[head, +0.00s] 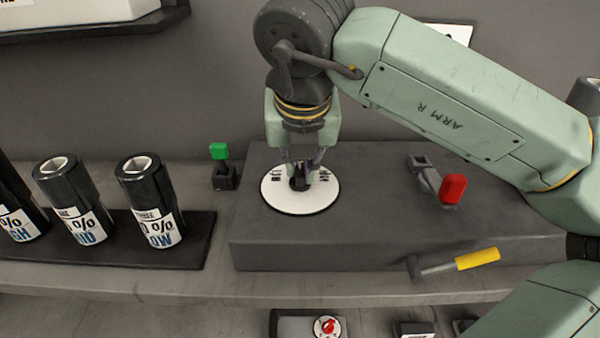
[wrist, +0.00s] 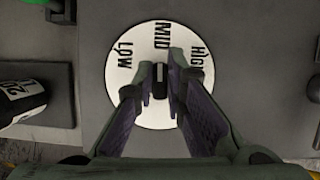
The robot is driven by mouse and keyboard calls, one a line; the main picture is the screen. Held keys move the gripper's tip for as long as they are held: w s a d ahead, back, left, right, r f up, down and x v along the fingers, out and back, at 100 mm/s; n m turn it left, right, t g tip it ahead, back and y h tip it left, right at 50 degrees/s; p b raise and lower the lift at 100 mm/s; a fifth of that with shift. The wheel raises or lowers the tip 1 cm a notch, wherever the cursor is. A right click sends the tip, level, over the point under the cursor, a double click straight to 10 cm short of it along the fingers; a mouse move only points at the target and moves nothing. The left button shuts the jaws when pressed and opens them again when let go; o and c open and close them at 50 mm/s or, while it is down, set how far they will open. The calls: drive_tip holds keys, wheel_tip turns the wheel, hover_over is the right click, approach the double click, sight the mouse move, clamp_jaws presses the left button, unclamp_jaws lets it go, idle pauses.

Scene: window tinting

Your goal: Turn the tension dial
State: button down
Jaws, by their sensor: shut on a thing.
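The tension dial is a white round plate (head: 302,204) with a black knob (head: 298,184) at its middle, set on top of a dark grey box (head: 380,225). In the wrist view the plate (wrist: 125,98) reads LOW at left, MID at top and HIGH at right. The knob (wrist: 159,82) stands between the fingers, and its pointer direction is hard to make out. My gripper (head: 302,172) points straight down over the dial and is shut on the knob. In the wrist view its fingertips (wrist: 160,72) sit on either side of the knob.
A green-topped switch (head: 219,160) stands left of the box. A red-handled lever (head: 451,190) is on the box top, and a yellow-handled crank (head: 470,260) sticks out at its front. Several black labelled rolls (head: 150,200) stand on a tray at left.

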drive_tip(key=shift+m, duration=0.3)
drive_tip(key=c, duration=1.6)
unclamp_jaws()
drive_tip(key=shift+c, duration=0.2)
drive_tip(key=shift+r, duration=0.1)
drive_tip(key=v, duration=1.1)
drive_tip(key=shift+s+r, duration=0.15)
drive_tip(key=shift+r, duration=0.25)
drive_tip(key=shift+a, duration=0.1)
